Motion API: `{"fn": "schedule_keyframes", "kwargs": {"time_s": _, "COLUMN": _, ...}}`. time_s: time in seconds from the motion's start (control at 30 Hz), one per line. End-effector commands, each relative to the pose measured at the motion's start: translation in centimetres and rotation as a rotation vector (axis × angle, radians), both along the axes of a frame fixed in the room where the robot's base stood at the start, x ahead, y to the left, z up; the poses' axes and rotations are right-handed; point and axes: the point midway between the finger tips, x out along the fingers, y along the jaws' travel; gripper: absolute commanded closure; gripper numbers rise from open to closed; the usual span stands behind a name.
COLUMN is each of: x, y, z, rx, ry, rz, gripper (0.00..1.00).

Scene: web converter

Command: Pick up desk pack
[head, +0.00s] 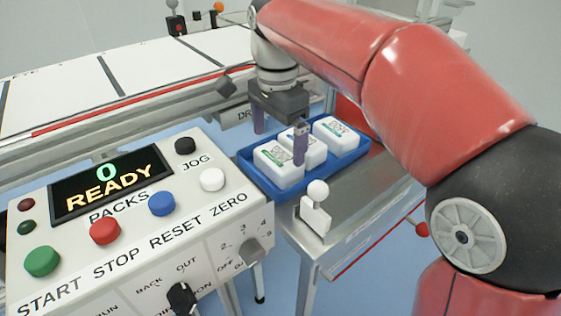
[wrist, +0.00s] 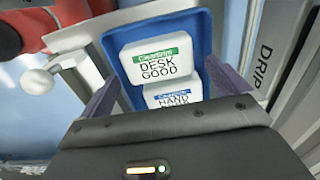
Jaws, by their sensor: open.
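The desk pack is a white pack with a green-banded label (head: 278,163). It is the nearest pack in the blue tray (head: 252,180). In the wrist view the desk pack (wrist: 156,60) reads "DESK GOOD" and shows whole. My gripper (head: 279,140) is open and empty over the tray, with one purple finger in front of the packs and the other behind them. In the wrist view my gripper (wrist: 162,73) has its fingers apart on either side, with the desk pack ahead of their tips. I cannot tell the exact height gap.
A blue-labelled hand pack (wrist: 170,95) sits directly beside the desk pack. A third white pack (head: 336,130) is at the tray's far end. A white ball-topped lever (head: 317,200) stands near the tray's front. The control panel (head: 130,215) is at left, reading "0 READY".

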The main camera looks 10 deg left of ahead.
Motion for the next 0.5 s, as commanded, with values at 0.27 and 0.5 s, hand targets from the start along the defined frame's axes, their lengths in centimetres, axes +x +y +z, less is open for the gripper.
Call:
{"fn": "schedule_keyframes", "kwargs": {"time_s": 0.27, "x": -0.3, "y": -0.2, "z": -4.1, "rx": -0.001, "ry": 0.001, "rz": 0.001, "gripper": 0.00}}
{"fn": "schedule_keyframes", "kwargs": {"time_s": 0.5, "x": -0.2, "y": -0.2, "z": -5.0, "rx": 0.001, "ry": -0.002, "rz": 0.002, "gripper": 0.00}}
